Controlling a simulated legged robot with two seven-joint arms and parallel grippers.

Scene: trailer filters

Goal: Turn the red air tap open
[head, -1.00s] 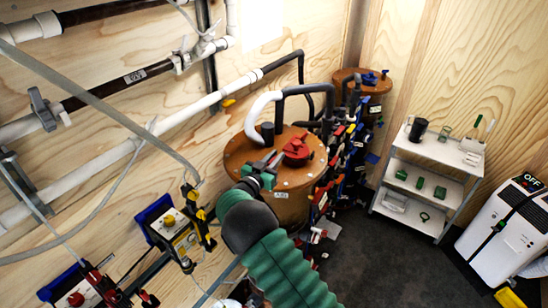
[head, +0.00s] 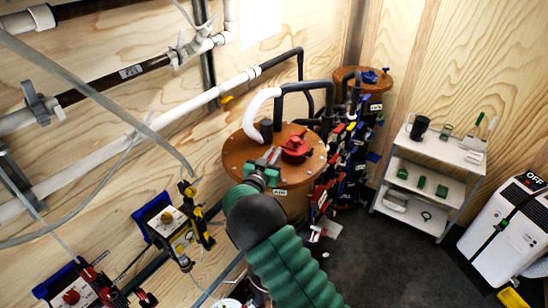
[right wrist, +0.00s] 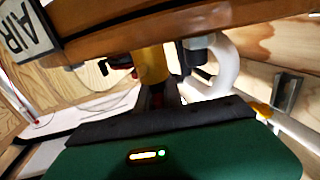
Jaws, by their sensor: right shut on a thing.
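The red air tap (head: 295,147) sits on the brown lid of the near tank (head: 240,153). My green right arm reaches up to the lid from below, and my right gripper (head: 270,158) is at the tap's near left side, shut on it. The exact grip is too small to see. In the right wrist view, my green gripper body fills the bottom, with a bit of red and a yellow cylinder (right wrist: 151,65) beyond it. An AIR label (right wrist: 27,31) shows at upper left there. My left gripper is not in view.
A white curved pipe (head: 258,108) and black pipes rise behind the tap. Coloured valves (head: 345,150) crowd the tank's right side. Wall-mounted units (head: 170,225) stand left. A white shelf cart (head: 430,175) stands right, with clear dark floor before it.

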